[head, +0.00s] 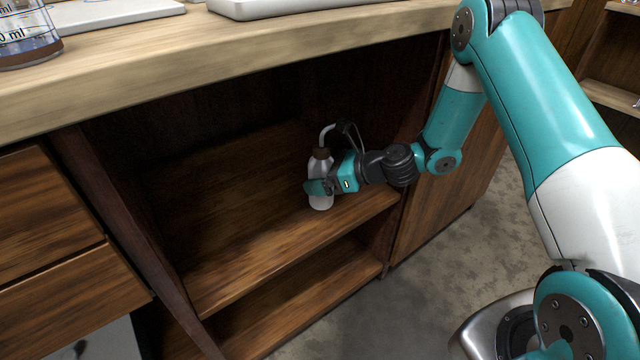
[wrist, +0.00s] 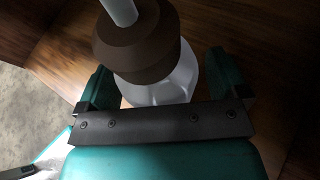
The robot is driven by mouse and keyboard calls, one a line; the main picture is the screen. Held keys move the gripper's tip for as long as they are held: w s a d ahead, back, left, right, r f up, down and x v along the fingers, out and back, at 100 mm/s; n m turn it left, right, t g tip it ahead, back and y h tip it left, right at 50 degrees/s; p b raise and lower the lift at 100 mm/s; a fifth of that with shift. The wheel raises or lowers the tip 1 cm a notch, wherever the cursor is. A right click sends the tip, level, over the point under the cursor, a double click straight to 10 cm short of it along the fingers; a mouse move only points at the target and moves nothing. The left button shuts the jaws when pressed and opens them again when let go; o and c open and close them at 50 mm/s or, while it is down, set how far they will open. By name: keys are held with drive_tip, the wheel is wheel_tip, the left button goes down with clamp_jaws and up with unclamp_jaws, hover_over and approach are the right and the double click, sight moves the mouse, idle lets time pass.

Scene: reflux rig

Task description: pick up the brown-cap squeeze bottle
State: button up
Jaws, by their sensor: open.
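The brown-cap squeeze bottle (head: 320,199) stands upright on the wooden shelf inside the cabinet. It has a white body, a brown cap and a bent pale spout. In the wrist view its brown cap (wrist: 138,42) fills the upper middle, with the white body below it. My gripper (head: 318,187) is at the bottle's body, reaching in from the right. In the wrist view its teal fingers stand apart, one on each side of the bottle. The fingertips are partly hidden, and I cannot tell whether either finger touches the bottle.
The shelf (head: 235,225) is bare to the left of the bottle. The wooden counter (head: 200,60) overhangs it. A cabinet side wall (head: 110,200) bounds the left, and a lower shelf (head: 300,300) lies below. A glass vessel (head: 25,40) stands on the counter at the far left.

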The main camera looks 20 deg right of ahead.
drive_tip(key=c, duration=0.7)
drive_tip(key=shift+c, duration=0.2)
drive_tip(key=shift+r, duration=0.2)
